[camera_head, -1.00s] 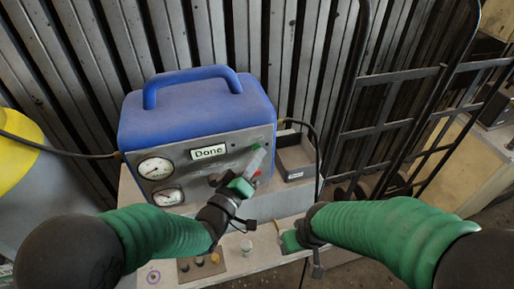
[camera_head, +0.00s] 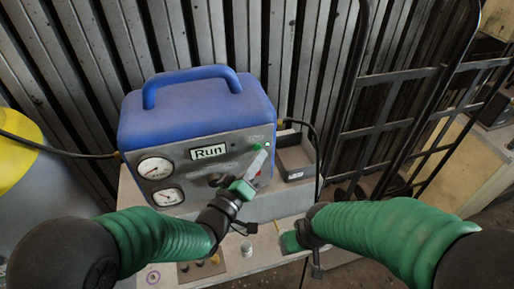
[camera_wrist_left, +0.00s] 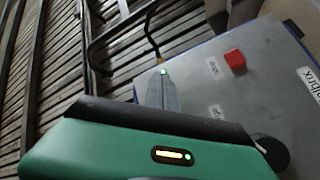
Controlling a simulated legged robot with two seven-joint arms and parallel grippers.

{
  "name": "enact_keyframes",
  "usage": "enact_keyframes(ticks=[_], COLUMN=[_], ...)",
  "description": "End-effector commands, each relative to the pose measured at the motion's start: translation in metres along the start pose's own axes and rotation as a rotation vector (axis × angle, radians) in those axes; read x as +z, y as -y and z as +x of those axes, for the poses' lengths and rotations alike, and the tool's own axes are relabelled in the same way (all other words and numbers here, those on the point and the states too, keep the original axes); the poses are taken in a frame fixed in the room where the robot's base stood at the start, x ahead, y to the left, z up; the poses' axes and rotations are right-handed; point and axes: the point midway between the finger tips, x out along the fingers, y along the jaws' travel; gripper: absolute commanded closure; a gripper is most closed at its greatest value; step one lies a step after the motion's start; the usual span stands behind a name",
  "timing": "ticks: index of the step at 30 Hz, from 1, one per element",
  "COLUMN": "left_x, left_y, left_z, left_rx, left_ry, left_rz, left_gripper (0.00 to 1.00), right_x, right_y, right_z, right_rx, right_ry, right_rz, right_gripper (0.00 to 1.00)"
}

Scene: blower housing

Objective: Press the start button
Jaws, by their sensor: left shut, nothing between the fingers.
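The blue machine (camera_head: 197,110) has a grey front panel with a display (camera_head: 208,152) that reads "Run". A small green spot, apparently the start button (camera_head: 257,147), shows at the tip of my left gripper (camera_head: 260,158); I cannot tell if they touch. The left gripper is shut and empty, its fingers reaching to the upper right of the panel. In the left wrist view its grey fingers (camera_wrist_left: 157,92) lie over the panel, left of a red square button (camera_wrist_left: 235,60). My right gripper (camera_head: 290,241) is low over the table; its fingers are not clear.
Two gauges (camera_head: 155,168) and a dark knob (camera_head: 216,180) are on the panel. An open grey bin (camera_head: 296,160) stands right of the machine. Small parts (camera_head: 203,263) lie at the table front. A black hand truck (camera_head: 400,125) stands at the right.

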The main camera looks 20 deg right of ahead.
Motion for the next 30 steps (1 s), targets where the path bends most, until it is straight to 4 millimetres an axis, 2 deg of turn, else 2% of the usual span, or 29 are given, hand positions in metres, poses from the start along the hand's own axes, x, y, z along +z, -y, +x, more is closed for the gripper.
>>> enact_keyframes(ticks=[17, 30], left_x=[0.030, 0.030], left_y=[-0.029, -0.030], left_z=[-0.040, -0.042], left_rx=[0.000, 0.000], left_ry=[0.000, 0.000], left_rz=[0.000, -0.001], left_gripper=[1.00, 1.00], right_x=[0.001, 0.001], right_y=[0.000, 0.000], right_z=[0.006, 0.005], right_rx=[0.000, 0.000], right_ry=[0.000, 0.000], right_rz=[0.000, 0.000], right_gripper=[0.42, 0.42])
